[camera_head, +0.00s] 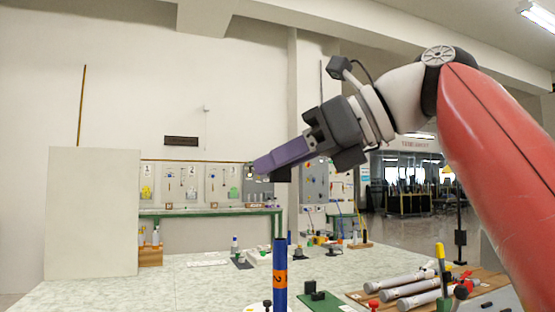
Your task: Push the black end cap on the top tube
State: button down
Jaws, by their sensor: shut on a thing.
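My gripper (268,167) is raised in mid-air in the upper middle of the view, its purple fingers pointing left and slightly down. It is shut. A small black piece (281,174) shows at the underside of the fingers; it looks like the black end cap, though the fingers hide much of it. Grey tubes lie side by side on a wooden board at the lower right. The top tube (393,287) is the farthest one. My gripper is well above and to the left of the tubes, apart from them.
A blue post (280,280) with an orange band stands upright at the front middle. A yellow-topped tool (441,262) stands by the tubes. The pale table (190,285) is clear at the left.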

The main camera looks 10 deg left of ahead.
aim_at(278, 239)
jog(key=shift+f+b, duration=2.6)
jog(key=shift+f, duration=0.3)
jog(key=shift+f+b, duration=1.3)
jog(key=shift+f, duration=0.65)
jog(key=c, duration=1.1)
grip_release()
jog(key=p+v, duration=0.1)
jog(key=v, duration=0.6)
jog(key=shift+s+d+r+p, duration=0.1)
jog(key=shift+d+r+p, duration=0.1)
jog(key=shift+d+p, duration=0.2)
